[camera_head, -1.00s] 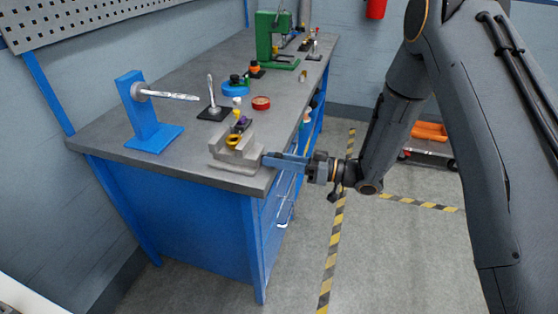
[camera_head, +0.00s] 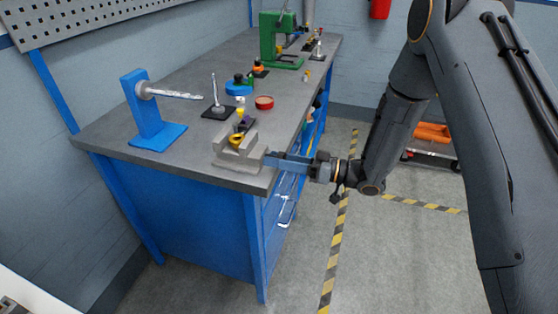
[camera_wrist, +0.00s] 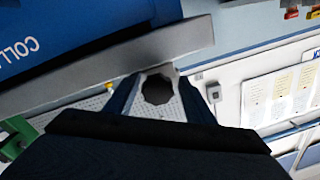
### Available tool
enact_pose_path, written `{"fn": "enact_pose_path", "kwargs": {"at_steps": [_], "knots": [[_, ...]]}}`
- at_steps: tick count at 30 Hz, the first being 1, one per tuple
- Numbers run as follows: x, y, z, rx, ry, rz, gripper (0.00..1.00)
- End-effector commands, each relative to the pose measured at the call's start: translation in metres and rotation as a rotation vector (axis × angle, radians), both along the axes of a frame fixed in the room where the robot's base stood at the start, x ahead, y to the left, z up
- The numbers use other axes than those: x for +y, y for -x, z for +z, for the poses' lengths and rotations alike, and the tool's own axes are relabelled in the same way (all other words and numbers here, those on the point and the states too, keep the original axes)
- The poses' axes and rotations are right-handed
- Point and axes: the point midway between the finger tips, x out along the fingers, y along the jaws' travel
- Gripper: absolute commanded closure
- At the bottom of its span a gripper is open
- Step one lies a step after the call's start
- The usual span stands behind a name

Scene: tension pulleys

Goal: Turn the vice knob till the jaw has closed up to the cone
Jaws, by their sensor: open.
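The grey vice (camera_head: 223,158) stands at the near corner of the workbench. A yellow piece (camera_head: 236,139), seemingly the cone, sits between its jaws; its exact shape and any gap to the jaw are too small to tell. My gripper (camera_head: 270,160) is level at the vice's right end, with its blue fingers pointing at it. The fingers stand on either side of the knob; contact is unclear. The knob is hidden in the head view.
On the workbench (camera_head: 180,160) stand a blue stand with a rod (camera_head: 150,125), a black base with an upright pin (camera_head: 217,111), a red round dish (camera_head: 264,102) and a green press (camera_head: 275,42).

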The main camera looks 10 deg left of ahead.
Motion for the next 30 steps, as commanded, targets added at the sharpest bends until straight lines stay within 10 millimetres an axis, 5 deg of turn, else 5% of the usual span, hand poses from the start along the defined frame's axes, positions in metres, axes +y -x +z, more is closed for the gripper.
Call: {"fn": "enact_pose_path", "kwargs": {"at_steps": [15,28,30], "knots": [[-0.066,0.001,-0.004,0.0,0.0,-0.002,0.51],[-0.077,0.003,-0.003,0.0,0.0,0.002,0.51],[-0.077,0.002,-0.003,-0.002,0.003,-0.002,0.61]]}}
